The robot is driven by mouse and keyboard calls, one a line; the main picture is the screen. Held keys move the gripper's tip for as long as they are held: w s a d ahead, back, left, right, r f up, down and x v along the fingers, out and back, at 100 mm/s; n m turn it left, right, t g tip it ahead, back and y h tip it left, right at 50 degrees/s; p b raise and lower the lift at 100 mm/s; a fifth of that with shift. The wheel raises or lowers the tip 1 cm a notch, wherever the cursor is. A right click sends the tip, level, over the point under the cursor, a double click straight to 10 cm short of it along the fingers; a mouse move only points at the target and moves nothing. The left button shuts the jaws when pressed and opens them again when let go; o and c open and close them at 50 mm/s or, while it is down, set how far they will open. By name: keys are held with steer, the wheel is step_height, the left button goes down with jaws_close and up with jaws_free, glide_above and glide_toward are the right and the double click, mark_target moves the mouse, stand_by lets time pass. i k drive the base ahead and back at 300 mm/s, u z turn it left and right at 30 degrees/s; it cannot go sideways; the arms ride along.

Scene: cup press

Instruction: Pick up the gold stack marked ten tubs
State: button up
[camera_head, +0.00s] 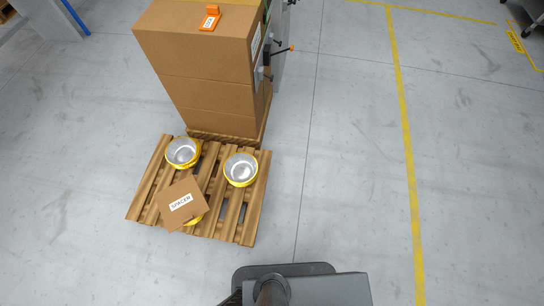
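Two gold stacks of tubs with silvery open tops stand on a wooden pallet (251,228). One gold stack (183,152) is at the pallet's back left and the other gold stack (241,169) is at its back right. A third gold stack (194,221) at the front is mostly hidden under a tilted brown card (183,204) marked SPACER. No ten-tub marking can be read on any stack, and their heights are hard to tell from above. My gripper is not in view; only dark parts of my own body show at the bottom edge.
A tall pile of brown cartons (205,70) stands right behind the pallet, with an orange tool-like item (209,18) on top. The grey floor (350,180) to the right is clear, with a yellow line (407,150).

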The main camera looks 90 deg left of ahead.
mark_target(240, 169)
steer(key=i, duration=1.15)
steer(key=z, duration=2.85)
steer(key=k, duration=2.55)
steer(key=z, duration=1.15)
